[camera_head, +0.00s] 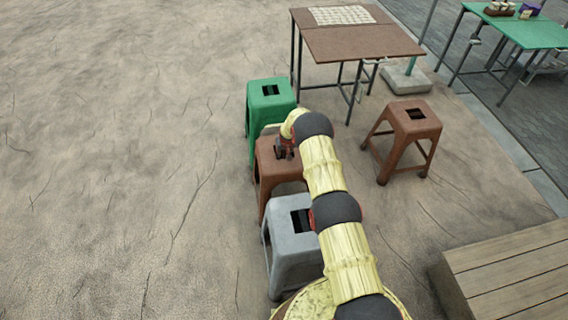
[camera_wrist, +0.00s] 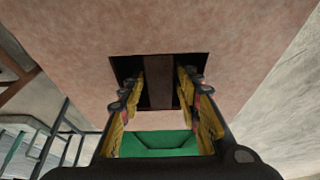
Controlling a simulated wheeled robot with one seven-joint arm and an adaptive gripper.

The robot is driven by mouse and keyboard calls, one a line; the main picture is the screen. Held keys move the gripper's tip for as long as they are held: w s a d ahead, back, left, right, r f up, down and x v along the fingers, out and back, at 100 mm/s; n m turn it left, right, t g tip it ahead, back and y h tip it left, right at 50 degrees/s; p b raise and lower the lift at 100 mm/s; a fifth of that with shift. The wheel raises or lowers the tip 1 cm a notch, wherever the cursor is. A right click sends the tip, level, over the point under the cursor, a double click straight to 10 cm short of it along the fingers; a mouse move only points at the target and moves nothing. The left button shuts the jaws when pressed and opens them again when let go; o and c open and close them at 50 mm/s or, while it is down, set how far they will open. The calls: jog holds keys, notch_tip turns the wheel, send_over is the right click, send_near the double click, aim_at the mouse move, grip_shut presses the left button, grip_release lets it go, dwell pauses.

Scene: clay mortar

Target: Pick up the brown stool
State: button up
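A brown stool (camera_head: 268,175) stands between a green stool (camera_head: 270,98) and a grey stool (camera_head: 291,262). My gripper (camera_head: 285,153) is over its seat, pointing down at the slot in the top. In the wrist view the seat (camera_wrist: 75,65) fills much of the picture, with a dark slot and a brown bar (camera_wrist: 160,72) across it. My gripper's yellow fingers reach to the slot, one on each side of the bar, with narrow gaps beside it. The gripper is open. How deep the fingertips are is hard to tell. A second brown stool (camera_head: 405,136) stands apart to the right.
The green and grey stools are close on either side. A brown table (camera_head: 365,43) stands behind, and a green table (camera_head: 530,32) is at the far right. A wooden slatted platform (camera_head: 510,275) is at the lower right. The floor on the left is clear.

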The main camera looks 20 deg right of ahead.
jog(key=shift+w+f, duration=0.2)
jog(key=shift+w, duration=0.05)
jog(key=shift+f, duration=0.2)
dwell(0.6)
jog(key=shift+c, duration=0.2)
jog(key=c, duration=0.8)
jog(key=shift+s, duration=0.1)
grip_shut()
jog(key=shift+r, duration=0.1)
